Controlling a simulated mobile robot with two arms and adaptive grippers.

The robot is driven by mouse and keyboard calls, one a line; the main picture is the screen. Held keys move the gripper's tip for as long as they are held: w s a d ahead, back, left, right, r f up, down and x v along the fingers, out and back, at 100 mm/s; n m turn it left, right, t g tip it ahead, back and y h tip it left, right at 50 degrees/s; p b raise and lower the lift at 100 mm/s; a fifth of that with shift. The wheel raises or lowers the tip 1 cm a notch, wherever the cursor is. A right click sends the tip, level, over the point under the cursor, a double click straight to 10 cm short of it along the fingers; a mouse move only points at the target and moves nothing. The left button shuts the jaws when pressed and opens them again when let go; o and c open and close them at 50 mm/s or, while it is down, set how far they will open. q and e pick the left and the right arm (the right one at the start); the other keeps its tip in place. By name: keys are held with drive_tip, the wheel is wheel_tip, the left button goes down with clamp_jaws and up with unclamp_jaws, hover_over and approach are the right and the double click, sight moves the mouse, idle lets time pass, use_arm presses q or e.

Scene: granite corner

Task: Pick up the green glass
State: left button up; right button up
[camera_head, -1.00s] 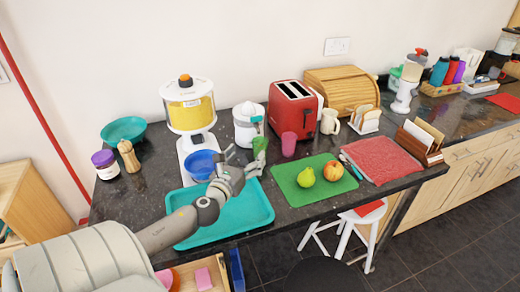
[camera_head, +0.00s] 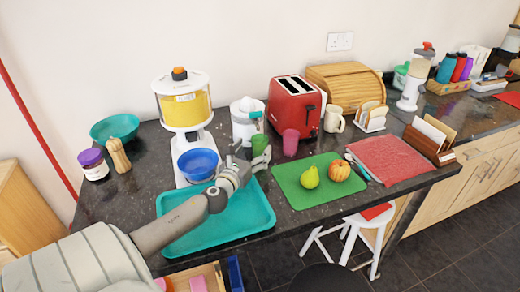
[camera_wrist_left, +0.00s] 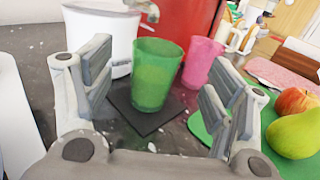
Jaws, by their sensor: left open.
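The green glass (camera_head: 259,145) stands upright on the dark counter, in front of the white juicer. In the left wrist view the green glass (camera_wrist_left: 155,75) stands on a dark square coaster (camera_wrist_left: 144,119), between and beyond my open fingers. My left gripper (camera_head: 243,160) is just in front of the glass and holds nothing; in the wrist view its two fingers (camera_wrist_left: 160,95) are spread to either side. The fingers do not appear to touch the glass. My right gripper is not in view.
A pink cup (camera_head: 290,142) stands close to the right of the glass. The white juicer (camera_head: 246,120) and red toaster (camera_head: 296,105) are behind. A blue bowl (camera_head: 198,164) is left. A teal tray (camera_head: 215,222) and green board (camera_head: 318,196) with fruit lie in front.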

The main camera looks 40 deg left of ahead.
sight(256, 145)
use_arm(q)
drive_tip(key=shift+w+a, duration=0.2)
drive_tip(key=shift+w, duration=0.3)
drive_tip(key=shift+w+a+r, duration=0.15)
drive_tip(key=shift+w, duration=0.25)
drive_tip(key=shift+p+x, duration=0.45)
drive_tip(key=shift+x, duration=1.7)
drive_tip(key=c, duration=1.2)
drive_tip(key=shift+a, duration=0.2)
